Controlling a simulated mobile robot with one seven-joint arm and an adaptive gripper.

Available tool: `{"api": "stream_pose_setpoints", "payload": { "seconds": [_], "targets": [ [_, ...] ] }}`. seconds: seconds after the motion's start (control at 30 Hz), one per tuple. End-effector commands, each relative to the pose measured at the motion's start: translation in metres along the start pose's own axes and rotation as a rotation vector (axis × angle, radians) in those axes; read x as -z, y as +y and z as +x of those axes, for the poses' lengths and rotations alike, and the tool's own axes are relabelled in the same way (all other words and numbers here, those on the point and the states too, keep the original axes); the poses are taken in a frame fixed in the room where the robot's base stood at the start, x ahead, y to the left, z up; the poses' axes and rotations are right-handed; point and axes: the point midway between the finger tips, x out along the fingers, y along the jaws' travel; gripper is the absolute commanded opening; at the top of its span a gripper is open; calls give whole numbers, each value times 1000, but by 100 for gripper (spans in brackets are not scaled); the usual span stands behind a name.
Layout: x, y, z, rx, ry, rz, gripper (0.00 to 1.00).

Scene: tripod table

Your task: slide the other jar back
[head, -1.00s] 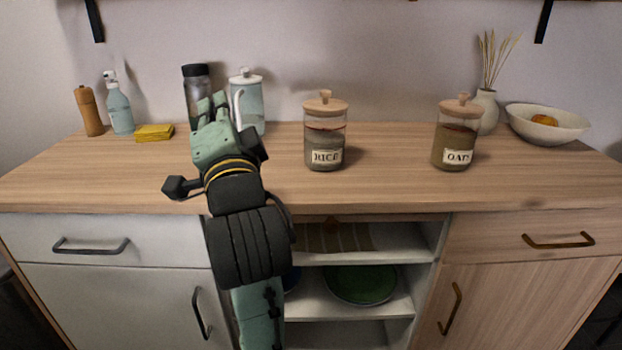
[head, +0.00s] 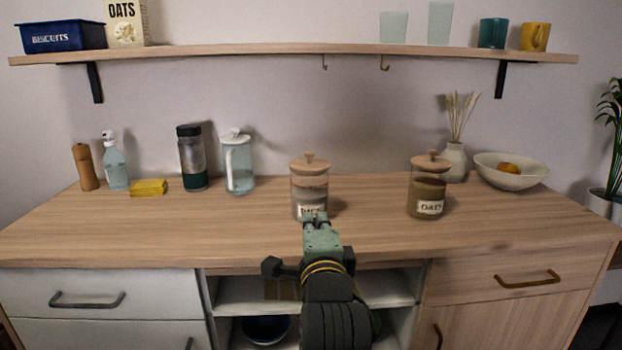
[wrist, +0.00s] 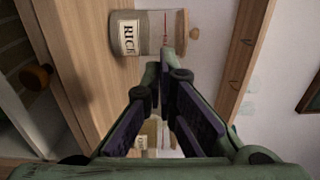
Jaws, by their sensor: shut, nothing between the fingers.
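The rice jar (head: 309,183), clear with a wooden lid and a "RICE" label, stands upright at mid-counter. The oats jar (head: 427,192), with a similar lid and an "OATS" label, stands upright to its right. My gripper (head: 314,214) is shut and empty, low in front of the rice jar and overlapping its label in the head view. I cannot tell whether it touches the glass. In the wrist view, the rice jar (wrist: 146,34) lies sideways just beyond the closed fingertips (wrist: 165,62), and the oats jar (wrist: 152,132) is partly hidden between the fingers.
A white-lidded pitcher (head: 238,165), dark flask (head: 192,160), yellow sponge (head: 148,188), soap bottle (head: 115,168) and wooden mill (head: 85,168) stand to the left. A vase (head: 454,160) and bowl (head: 510,172) stand behind and right of the oats jar. Bare counter lies behind the rice jar.

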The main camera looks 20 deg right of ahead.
Motion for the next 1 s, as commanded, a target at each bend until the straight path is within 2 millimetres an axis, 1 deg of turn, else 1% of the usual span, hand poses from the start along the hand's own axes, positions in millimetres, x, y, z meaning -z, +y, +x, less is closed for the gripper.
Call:
{"api": "stream_pose_setpoints", "payload": {
  "seconds": [0.03, 0.43, 0.47, 0.5, 0.7, 0.83, 1.0],
  "targets": [
    [0, -7, 4, -6, -2, 1, 0],
    [0, -6, 24, -6, -1, 0, 0],
    [0, -2, 31, -4, -1, 1, 0],
    [0, -1, 41, -3, -1, 1, 0],
    [0, -2, 82, -1, -1, 0, 0],
    [0, -1, 100, -1, 0, 0, 0],
    [0, -1, 112, 1, 0, 0, 0]
  ]
}}
